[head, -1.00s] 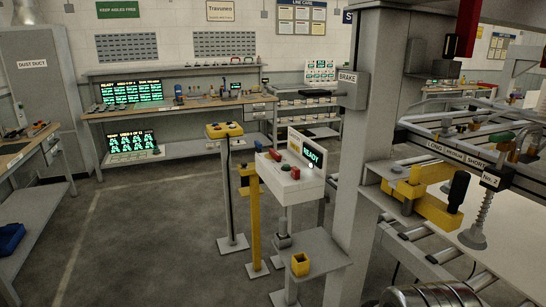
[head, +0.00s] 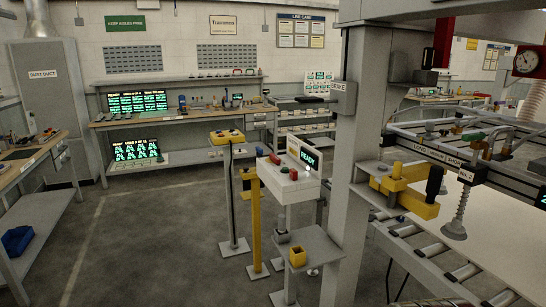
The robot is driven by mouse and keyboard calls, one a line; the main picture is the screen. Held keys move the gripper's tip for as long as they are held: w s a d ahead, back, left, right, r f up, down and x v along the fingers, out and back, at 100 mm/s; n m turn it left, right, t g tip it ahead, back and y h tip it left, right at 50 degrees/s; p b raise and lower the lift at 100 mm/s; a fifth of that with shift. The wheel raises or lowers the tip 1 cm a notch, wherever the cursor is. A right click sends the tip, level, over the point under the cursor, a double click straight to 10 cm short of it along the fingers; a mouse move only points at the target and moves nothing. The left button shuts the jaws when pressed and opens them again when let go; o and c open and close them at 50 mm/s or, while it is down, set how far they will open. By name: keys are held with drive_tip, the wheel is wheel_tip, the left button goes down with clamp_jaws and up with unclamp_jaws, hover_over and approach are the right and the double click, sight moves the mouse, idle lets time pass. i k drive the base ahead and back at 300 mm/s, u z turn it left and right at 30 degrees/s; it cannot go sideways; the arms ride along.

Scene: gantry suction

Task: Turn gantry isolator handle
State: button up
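I cannot single out the gantry isolator handle with certainty. The gantry's grey column (head: 348,160) stands right of centre, with a grey box marked BRAKE (head: 343,98) on its side. A narrow red part (head: 443,40) shows high up behind the column's top; its shape is unclear. A yellow bracket with a black knob (head: 434,183) sits on a grey shelf right of the column. A ribbed suction cup (head: 455,228) hangs by the label No. 2. My gripper is not in view.
A white console with a READY screen (head: 300,170) stands left of the column. Yellow posts (head: 257,225) and a small yellow cup (head: 297,257) are close by. A roller conveyor (head: 430,250) lies right. The floor at left (head: 150,235) is open.

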sight(273, 157)
drive_tip(key=u, duration=0.5)
drive_tip(key=i, duration=1.15)
drive_tip(key=u, duration=0.65)
drive_tip(key=i, duration=1.5)
drive_tip(key=z, duration=0.65)
drive_tip(key=i, duration=1)
drive_tip(key=z, duration=0.4)
